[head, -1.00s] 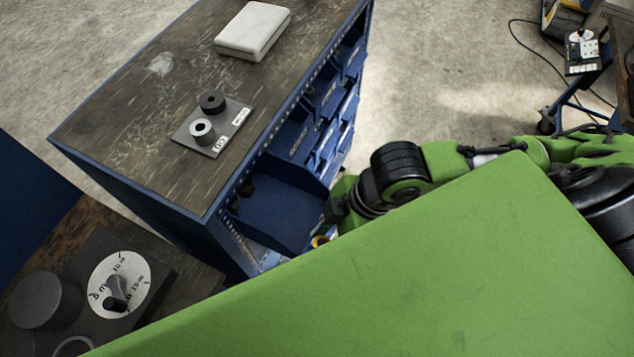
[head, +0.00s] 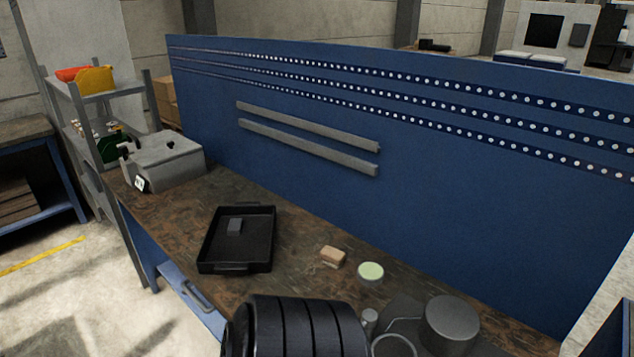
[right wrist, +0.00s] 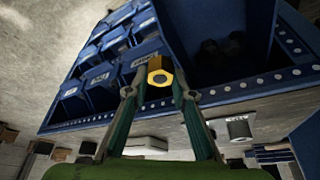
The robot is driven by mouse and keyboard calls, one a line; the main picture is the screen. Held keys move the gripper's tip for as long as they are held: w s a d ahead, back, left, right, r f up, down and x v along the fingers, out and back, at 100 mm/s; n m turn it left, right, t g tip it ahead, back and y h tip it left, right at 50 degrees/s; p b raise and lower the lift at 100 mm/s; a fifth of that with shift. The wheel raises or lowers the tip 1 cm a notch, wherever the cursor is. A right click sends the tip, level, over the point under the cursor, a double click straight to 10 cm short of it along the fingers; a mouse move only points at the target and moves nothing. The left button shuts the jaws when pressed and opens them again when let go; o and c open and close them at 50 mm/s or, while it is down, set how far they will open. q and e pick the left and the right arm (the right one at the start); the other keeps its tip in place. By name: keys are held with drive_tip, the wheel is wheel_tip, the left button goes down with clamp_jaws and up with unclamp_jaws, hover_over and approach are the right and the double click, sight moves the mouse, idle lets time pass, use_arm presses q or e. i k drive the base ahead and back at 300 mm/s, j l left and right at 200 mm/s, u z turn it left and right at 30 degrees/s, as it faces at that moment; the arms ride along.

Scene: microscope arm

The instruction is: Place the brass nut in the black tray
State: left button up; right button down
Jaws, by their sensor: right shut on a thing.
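The black tray (head: 248,250) lies on the wooden workbench, left of centre in the head view. Blue drawers and bins show close behind the nut. Neither the nut nor the right gripper shows in the head view. My left gripper is in neither current view.
On the bench (head: 300,235) are a tan block (head: 333,255), a pale green round dish (head: 371,271), a grey metal box (head: 165,160) and a grey cylinder (head: 451,322). A tall blue panel (head: 450,190) stands behind. Blue bins (right wrist: 105,75) surround the right gripper.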

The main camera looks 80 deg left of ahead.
sight(240, 246)
drive_tip(key=k+j+u, duration=0.1)
drive_tip(key=k+u, duration=0.2)
drive_tip(key=k, duration=0.35)
drive_tip(key=u, duration=1.7)
drive_tip(key=i+j+u, duration=0.2)
drive_tip(key=u, duration=0.15)
drive_tip(key=i+j+u, duration=0.1)
drive_tip(key=i+u, duration=0.2)
drive_tip(key=i, duration=0.15)
drive_tip(key=i+u, duration=0.35)
drive_tip(key=i, duration=0.25)
